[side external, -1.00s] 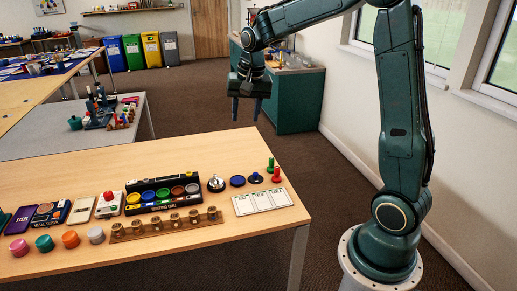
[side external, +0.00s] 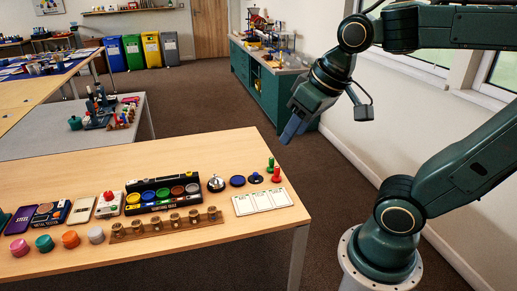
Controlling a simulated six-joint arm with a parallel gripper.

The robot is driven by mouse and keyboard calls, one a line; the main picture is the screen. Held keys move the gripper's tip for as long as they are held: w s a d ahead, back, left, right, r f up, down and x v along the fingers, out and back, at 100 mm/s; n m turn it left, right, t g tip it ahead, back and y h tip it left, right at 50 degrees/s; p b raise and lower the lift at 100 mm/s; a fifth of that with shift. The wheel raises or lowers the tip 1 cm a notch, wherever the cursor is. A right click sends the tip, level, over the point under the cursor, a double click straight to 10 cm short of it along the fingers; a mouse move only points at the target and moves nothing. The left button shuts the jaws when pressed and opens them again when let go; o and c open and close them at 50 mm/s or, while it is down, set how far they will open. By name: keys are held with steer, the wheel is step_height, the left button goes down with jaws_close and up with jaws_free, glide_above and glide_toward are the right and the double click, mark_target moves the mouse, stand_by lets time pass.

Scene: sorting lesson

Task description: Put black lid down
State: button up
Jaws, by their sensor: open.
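My gripper (side external: 291,131) hangs in the air past the table's right edge, tilted, with blue fingers seen nearly edge-on. It is open and nothing shows between the fingers. No plainly black lid is clear. I cannot tell whether either is the black lid. A black sorting tray (side external: 150,184) with several coloured round cups stands to their left.
A silver bell (side external: 216,183) stands beside the tray. Green (side external: 270,165) and red (side external: 276,175) pegs stand at the right. A wooden rack (side external: 165,226) of brass weights lies in front. The table's front right is bare.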

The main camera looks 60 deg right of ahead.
steer(key=shift+n+t, duration=0.3)
steer(key=shift+n, duration=0.6)
steer(key=shift+s+a+f, duration=0.2)
steer(key=shift+s, duration=0.45)
steer(key=shift+s+a+f, duration=0.2)
steer(key=shift+s+f, duration=0.05)
steer(key=shift+s, duration=0.4)
steer(key=shift+s+a+f, duration=0.2)
steer(key=shift+s, duration=0.45)
